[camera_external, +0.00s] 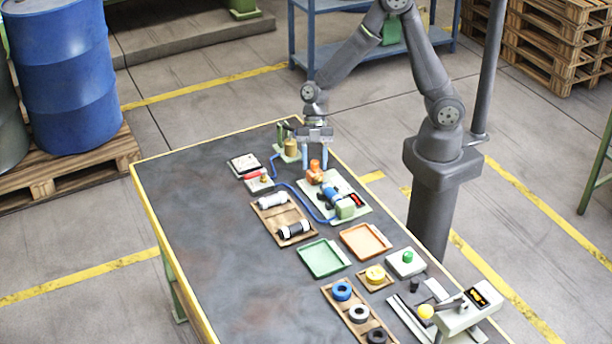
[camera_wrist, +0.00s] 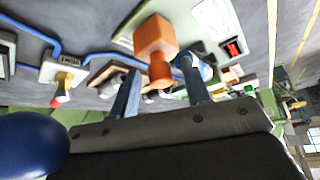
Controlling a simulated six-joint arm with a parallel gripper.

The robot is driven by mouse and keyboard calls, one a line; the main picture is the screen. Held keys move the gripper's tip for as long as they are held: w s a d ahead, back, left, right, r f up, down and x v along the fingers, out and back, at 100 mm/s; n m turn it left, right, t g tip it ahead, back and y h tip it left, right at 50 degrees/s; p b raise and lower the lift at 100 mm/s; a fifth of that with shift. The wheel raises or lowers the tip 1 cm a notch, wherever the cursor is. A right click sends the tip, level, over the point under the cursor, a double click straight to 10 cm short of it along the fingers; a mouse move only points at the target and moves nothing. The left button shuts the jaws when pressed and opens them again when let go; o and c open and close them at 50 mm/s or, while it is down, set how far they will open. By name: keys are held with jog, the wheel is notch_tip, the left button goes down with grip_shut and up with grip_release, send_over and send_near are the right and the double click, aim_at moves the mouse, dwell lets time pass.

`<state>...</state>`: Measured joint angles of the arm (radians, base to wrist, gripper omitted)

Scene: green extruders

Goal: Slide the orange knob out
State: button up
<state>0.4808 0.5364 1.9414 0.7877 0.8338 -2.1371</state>
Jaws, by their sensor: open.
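The orange knob (camera_external: 315,166) sits on an orange block at the far end of a pale green plate (camera_external: 358,200). In the wrist view the orange knob (camera_wrist: 160,74) is a short round end on the square orange block (camera_wrist: 156,38). My gripper (camera_external: 317,162) points down at that end of the table, its two blue-grey fingers apart. In the wrist view the knob appears between the fingertips of my gripper (camera_wrist: 160,68). The fingers look empty, and I cannot tell whether either touches the knob.
Beside the plate are a blue hose (camera_external: 305,205), a small unit with a red handle (camera_external: 252,175) and a brass-coloured cylinder (camera_external: 291,147). Trays, including a green tray (camera_external: 313,270) and an orange tray (camera_external: 389,242), stand nearer. The table's left side is clear.

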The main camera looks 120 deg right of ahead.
jog(key=shift+d+r, duration=0.35)
jog(key=shift+r, duration=0.25)
jog(key=shift+d+r, duration=0.3)
jog(key=shift+r, duration=0.3)
jog(key=shift+a+r, duration=0.1)
jog(key=shift+r, duration=0.45)
notch_tip(320, 180, up, 4)
jog(key=shift+f, duration=0.15)
jog(key=shift+a, duration=0.1)
jog(key=shift+f, duration=3.1)
jog(key=shift+r, duration=1.1)
jog(key=shift+r, duration=0.1)
